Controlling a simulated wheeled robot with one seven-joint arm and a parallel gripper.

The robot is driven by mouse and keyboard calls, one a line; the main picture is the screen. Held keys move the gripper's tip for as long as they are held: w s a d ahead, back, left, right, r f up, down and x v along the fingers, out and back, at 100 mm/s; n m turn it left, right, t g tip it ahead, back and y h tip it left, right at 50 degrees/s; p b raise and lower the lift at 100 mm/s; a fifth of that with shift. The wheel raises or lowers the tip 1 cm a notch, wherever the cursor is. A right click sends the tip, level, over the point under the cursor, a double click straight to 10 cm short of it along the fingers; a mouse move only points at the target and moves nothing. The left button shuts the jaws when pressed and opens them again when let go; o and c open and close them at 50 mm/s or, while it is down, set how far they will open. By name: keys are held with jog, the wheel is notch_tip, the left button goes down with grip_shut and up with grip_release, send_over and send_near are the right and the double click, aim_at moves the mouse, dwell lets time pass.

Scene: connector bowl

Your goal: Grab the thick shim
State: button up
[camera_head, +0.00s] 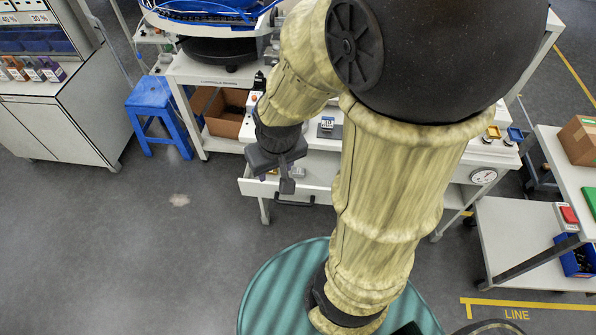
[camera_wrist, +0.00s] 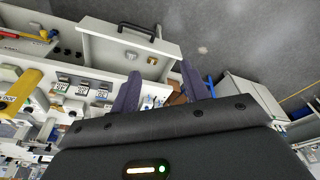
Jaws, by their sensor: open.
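I cannot pick out the thick shim for certain in either view. In the wrist view, small labelled blocks (camera_wrist: 83,87) stand in a row on the white bench top, left of my fingers. An open white drawer (camera_wrist: 108,46) juts from the bench, with small items inside too small to name. My gripper (camera_wrist: 162,88) is open, its two dark fingers apart with nothing held between them. In the head view my gripper (camera_head: 276,178) hangs over the left end of the same open drawer (camera_head: 318,192). My arm hides much of the bench there.
A blue stool (camera_head: 152,105) and a white cabinet (camera_head: 60,120) stand at the left. A cardboard box (camera_head: 226,118) sits on a shelf below the bench. A side table (camera_head: 520,240) stands at the right. The grey floor in front is clear.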

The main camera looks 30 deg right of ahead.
jog(key=o, duration=0.3)
jog(key=shift+w+f, duration=0.15)
jog(key=shift+f, duration=0.1)
jog(key=shift+o, duration=0.2)
jog(key=w+d+f+m+h+b, duration=0.1)
jog(key=w+d+f+m+b, duration=0.1)
jog(key=f, duration=0.4)
jog(key=w+d+f+m+t+h+b, duration=0.1)
jog(key=w+d+f+m+b, duration=0.1)
jog(key=w+d+f, duration=0.2)
jog(key=w+d+f+m+t+h+b, duration=0.1)
jog(key=w+d+f, duration=0.3)
jog(key=f, duration=0.5)
jog(key=shift+w+f+m+b, duration=0.15)
jog(key=shift+w+m+b, duration=0.1)
jog(key=shift+m+b, duration=0.45)
jog(key=shift+d+f, duration=0.1)
jog(key=shift+d, duration=0.1)
jog(key=shift+w, duration=0.1)
send_near(299, 171)
jog(key=x, duration=0.3)
jog(key=shift+s+f+p, duration=0.25)
jog(key=shift+f+p, duration=0.05)
jog(key=shift+p, duration=0.05)
jog(key=shift+w+p+x, duration=0.15)
jog(key=shift+p+x, duration=0.1)
jog(key=shift+x, duration=1.05)
jog(key=shift+w+p+x, duration=0.2)
jog(key=shift+x, duration=1.15)
jog(key=shift+r, duration=0.15)
